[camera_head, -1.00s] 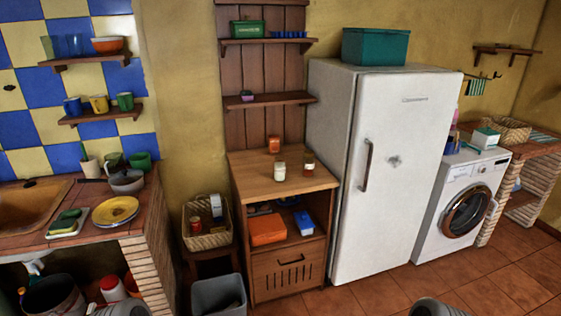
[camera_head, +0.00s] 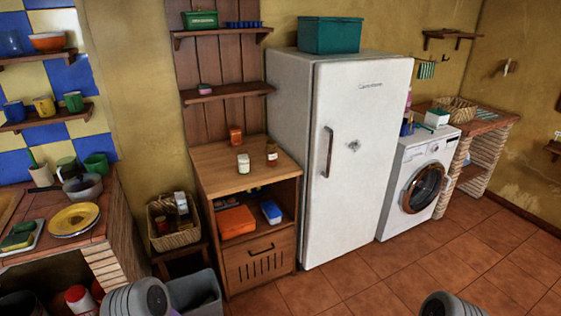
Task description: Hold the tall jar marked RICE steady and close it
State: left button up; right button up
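Two jars stand upright on the wooden cabinet's top (camera_head: 222,162). One is a pale jar (camera_head: 243,164) with a whitish body. The other is a darker reddish-brown jar (camera_head: 272,156) to its right. An orange container (camera_head: 236,135) stands behind them near the wall. No marking is legible at this size, so I cannot tell which one is marked RICE. I see no separate lid that I can be sure of. Only rounded grey parts of my arms show at the bottom edge; neither gripper is in view.
A white fridge (camera_head: 352,170) stands close to the cabinet's right side, with a washing machine (camera_head: 412,190) beyond it. A wicker basket (camera_head: 172,238) and a grey bin (camera_head: 195,292) are at the cabinet's left. The tiled floor (camera_head: 345,280) in front is clear.

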aim_at(243, 155)
jog(key=z, duration=1.1)
jog(key=i, duration=2.55)
jog(key=u, duration=3.45)
jog(key=i, duration=1)
jog(key=z, duration=0.05)
